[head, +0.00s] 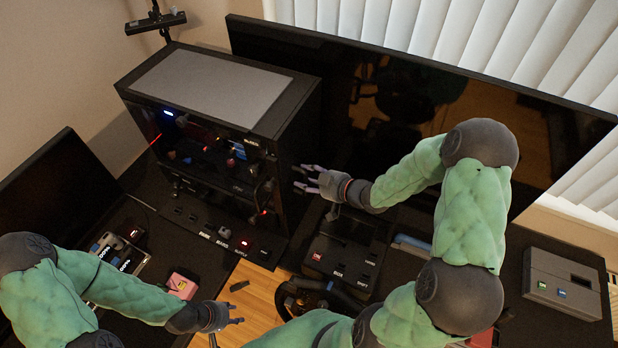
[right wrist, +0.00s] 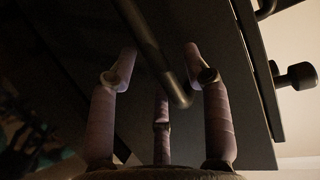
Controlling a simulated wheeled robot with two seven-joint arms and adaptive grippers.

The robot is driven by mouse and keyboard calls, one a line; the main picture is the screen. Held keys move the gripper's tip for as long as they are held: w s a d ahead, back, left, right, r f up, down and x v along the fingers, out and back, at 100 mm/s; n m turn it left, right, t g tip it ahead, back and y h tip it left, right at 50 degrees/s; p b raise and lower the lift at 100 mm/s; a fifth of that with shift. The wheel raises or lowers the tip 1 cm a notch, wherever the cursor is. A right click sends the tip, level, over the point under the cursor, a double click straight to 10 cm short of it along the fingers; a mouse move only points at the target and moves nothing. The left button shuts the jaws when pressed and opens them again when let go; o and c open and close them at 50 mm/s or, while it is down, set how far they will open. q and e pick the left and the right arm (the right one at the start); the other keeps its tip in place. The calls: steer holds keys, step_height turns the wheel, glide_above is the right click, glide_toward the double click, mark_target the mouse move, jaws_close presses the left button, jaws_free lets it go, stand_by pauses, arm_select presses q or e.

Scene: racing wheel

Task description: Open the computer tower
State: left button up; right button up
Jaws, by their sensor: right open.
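The computer tower (head: 210,88) is a large black case with a grey top panel, standing at the back left in the head view. Lit parts show through its front-left face. My right gripper (head: 312,180) is at the tower's right side, fingers spread toward it. In the right wrist view, my right gripper (right wrist: 163,75) is open, with a dark rod-like handle (right wrist: 158,55) passing between its fingers in front of a dark panel (right wrist: 245,120). Whether the fingers touch the handle cannot be told. My left gripper (head: 232,322) is open and empty, low in front of the tower.
A wide dark monitor (head: 560,150) stands behind my right arm. Another dark screen (head: 70,185) is at the left. A grey box (head: 562,283) is at the right. Labelled button panels (head: 340,262) and a small pink box (head: 182,286) lie around the front.

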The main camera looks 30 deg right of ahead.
steer(key=shift+s, duration=0.1)
steer(key=v, duration=1.2)
steer(key=shift+d, duration=0.1)
